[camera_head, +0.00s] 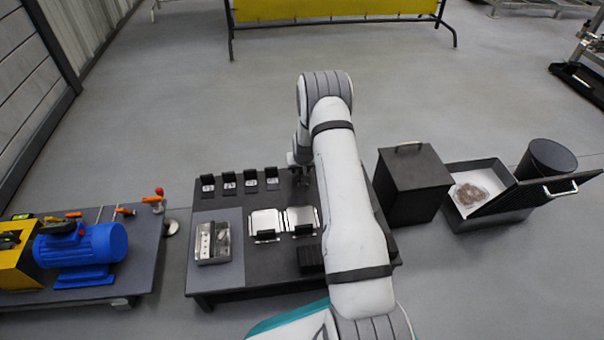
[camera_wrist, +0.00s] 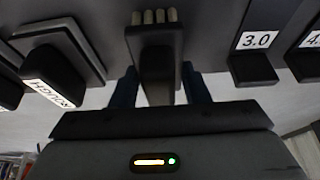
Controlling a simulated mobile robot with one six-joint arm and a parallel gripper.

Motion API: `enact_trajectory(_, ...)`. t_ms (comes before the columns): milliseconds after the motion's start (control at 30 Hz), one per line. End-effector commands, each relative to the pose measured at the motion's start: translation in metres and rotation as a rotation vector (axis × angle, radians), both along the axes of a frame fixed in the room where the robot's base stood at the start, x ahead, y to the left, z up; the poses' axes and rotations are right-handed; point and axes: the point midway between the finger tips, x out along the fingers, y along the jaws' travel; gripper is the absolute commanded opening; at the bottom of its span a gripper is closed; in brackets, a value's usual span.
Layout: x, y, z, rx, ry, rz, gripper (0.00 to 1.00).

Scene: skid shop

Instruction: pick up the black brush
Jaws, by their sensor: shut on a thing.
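The black brush (camera_wrist: 155,50) shows in the middle of the wrist view, with a row of pale bristle tufts at its far end. My gripper (camera_wrist: 160,88) has its two blue fingers on either side of the brush's near part and is shut on it. In the head view my gripper (camera_head: 300,172) is low over the back right part of the dark table (camera_head: 240,287), partly behind my arm. The brush cannot be made out there. Whether it still touches the table I cannot tell.
Black labelled blocks (camera_head: 229,183) stand in a row along the table's back edge; one marked 3.0 (camera_wrist: 254,66) is right of the brush. Silver plates (camera_head: 265,224) and a metal tray (camera_head: 213,258) lie in front. A black box (camera_head: 411,185) stands to the right.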

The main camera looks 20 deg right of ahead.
Motion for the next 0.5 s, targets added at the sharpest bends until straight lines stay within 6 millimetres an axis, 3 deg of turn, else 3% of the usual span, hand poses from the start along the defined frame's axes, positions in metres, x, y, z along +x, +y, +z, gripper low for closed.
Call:
enact_trajectory(167,0.0,0.0,0.0,0.0,0.0,0.0,0.18)
enact_trajectory(367,0.0,0.0,0.001,0.0,0.0,0.001,0.17)
enact_trajectory(500,0.001,0.001,0.014,-0.001,-0.001,0.001,0.17)
